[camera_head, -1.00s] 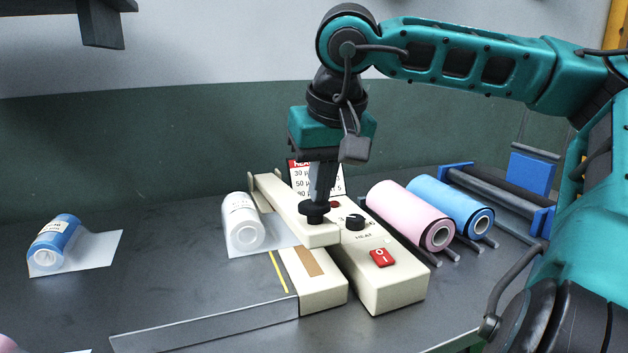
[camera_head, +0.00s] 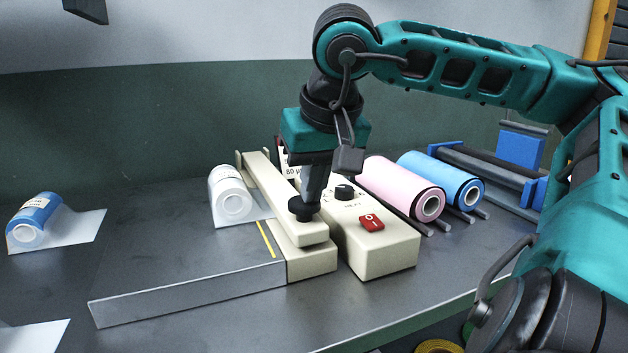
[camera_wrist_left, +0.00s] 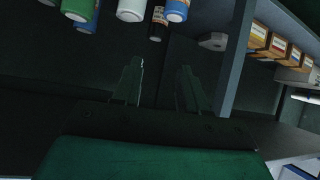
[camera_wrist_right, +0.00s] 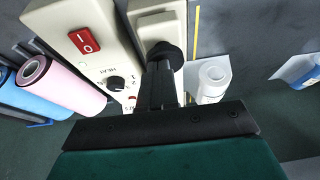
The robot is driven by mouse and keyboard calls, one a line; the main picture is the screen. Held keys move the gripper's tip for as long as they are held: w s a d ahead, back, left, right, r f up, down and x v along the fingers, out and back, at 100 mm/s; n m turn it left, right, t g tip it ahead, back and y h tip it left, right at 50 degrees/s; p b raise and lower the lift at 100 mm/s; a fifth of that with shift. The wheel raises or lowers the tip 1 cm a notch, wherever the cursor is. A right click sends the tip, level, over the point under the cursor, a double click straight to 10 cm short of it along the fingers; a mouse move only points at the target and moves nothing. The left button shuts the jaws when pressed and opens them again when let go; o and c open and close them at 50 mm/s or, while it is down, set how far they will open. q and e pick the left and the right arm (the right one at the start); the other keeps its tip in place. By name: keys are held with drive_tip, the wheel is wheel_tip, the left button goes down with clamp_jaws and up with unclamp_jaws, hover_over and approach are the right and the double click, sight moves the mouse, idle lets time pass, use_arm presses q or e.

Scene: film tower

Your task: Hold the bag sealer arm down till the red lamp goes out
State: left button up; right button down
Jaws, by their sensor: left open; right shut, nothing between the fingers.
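The cream bag sealer stands on the table, its pressing arm (camera_head: 283,200) lying low along the sealer base (camera_head: 312,265). My right gripper (camera_head: 308,190) is shut and empty, pointing down with its fingertips on the arm's black knob (camera_head: 303,212). The knob also shows at the fingertips in the right wrist view (camera_wrist_right: 168,52). The red lamp (camera_wrist_right: 132,98) shows as a small spot beside my fingers there; I cannot tell if it is lit. It is hidden in the head view. My left gripper (camera_wrist_left: 160,82) is open and empty, away from the sealer.
A red switch (camera_head: 371,222) and black dial (camera_head: 345,191) are on the control box. Pink (camera_head: 400,187) and blue (camera_head: 440,178) rolls lie to the right, a white roll (camera_head: 230,195) behind left. A metal plate (camera_head: 190,265) extends left. Shelf boxes (camera_wrist_left: 280,45) are near my left gripper.

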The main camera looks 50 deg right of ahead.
use_arm(q)
drive_tip(key=shift+f, duration=0.3)
use_arm(e)
drive_tip(key=shift+s+a+f+g, duration=0.2)
drive_tip(key=shift+s+f, duration=0.05)
drive_tip(key=shift+f, duration=0.4)
drive_tip(key=shift+s+a+f+g, duration=0.15)
drive_tip(key=shift+s+f+g, duration=0.05)
drive_tip(key=shift+f, duration=0.4)
use_arm(q)
drive_tip(key=shift+a, duration=0.1)
use_arm(e)
drive_tip(key=shift+t, duration=0.3)
drive_tip(key=r+p, duration=0.1)
drive_tip(key=r, duration=0.1)
drive_tip(key=r+p, duration=0.4)
drive_tip(key=r, duration=0.1)
drive_tip(key=shift+w+d, duration=0.3)
drive_tip(key=shift+w, duration=0.05)
use_arm(q)
wheel_tip(320, 180, up, 6)
drive_tip(key=shift+f+p, duration=0.2)
drive_tip(key=shift+p, duration=0.95)
use_arm(e)
drive_tip(key=s+v, duration=0.1)
drive_tip(key=v, duration=0.8)
drive_tip(key=shift+a, duration=0.25)
use_arm(q)
drive_tip(key=shift+r, duration=0.15)
